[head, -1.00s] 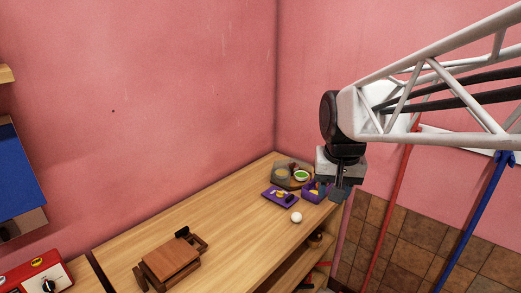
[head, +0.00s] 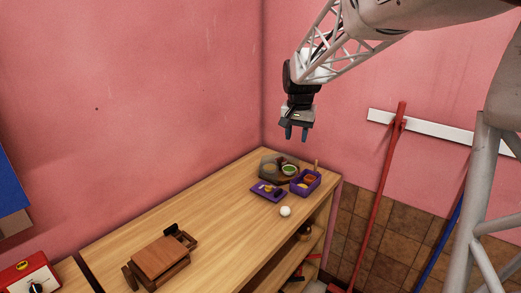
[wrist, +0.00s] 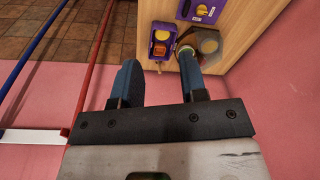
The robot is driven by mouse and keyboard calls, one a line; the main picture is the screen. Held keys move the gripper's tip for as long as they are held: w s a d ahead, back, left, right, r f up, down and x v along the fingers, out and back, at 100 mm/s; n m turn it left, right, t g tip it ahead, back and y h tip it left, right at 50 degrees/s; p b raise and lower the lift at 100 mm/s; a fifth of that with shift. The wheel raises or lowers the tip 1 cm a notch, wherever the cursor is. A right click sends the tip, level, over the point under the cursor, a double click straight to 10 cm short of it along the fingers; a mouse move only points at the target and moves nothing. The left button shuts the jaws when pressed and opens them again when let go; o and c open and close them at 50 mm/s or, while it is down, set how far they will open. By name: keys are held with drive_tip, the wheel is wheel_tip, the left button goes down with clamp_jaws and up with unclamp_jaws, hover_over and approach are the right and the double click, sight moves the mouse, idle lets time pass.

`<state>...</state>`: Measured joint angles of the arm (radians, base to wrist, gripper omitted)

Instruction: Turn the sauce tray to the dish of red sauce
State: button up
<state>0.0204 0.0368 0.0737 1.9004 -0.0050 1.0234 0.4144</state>
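The sauce tray (head: 279,179) is a dark round tray at the far corner of the wooden counter. A green-filled dish (head: 290,169) sits at its right and a dull yellowish one (head: 268,169) at its left. In the wrist view, the tray lies partly behind a finger, with a yellowish dish (wrist: 208,42) showing. Reddish-brown shows beside that finger, but I cannot tell clearly whether it is the red sauce dish. My gripper (head: 296,136) hangs above the tray, well clear of it. Its blue fingers are apart and empty, as the wrist view also shows (wrist: 160,63).
A purple box (head: 305,187) stands right of the tray, with a peg behind it. A brown wooden piece (head: 161,257) is at the near left. The middle counter is clear.

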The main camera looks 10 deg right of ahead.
drive_tip(key=w+f+m, duration=0.1)
drive_tip(key=w+f, duration=0.2)
drive_tip(key=w, duration=0.5)
drive_tip(key=w+f+m, duration=0.1)
drive_tip(key=w+f, duration=0.3)
drive_tip(key=w, duration=0.5)
drive_tip(key=m+g, duration=0.1)
drive_tip(key=m, duration=0.1)
hover_over(280, 158)
wheel_tip(280, 158, down, 11)
drive_tip(key=shift+w+d+f, duration=0.1)
drive_tip(key=shift+w+f, duration=0.05)
drive_tip(key=shift+f, duration=0.05)
drive_tip(key=shift+f, duration=0.15)
drive_tip(key=shift+f, duration=3.8)
clamp_jaws()
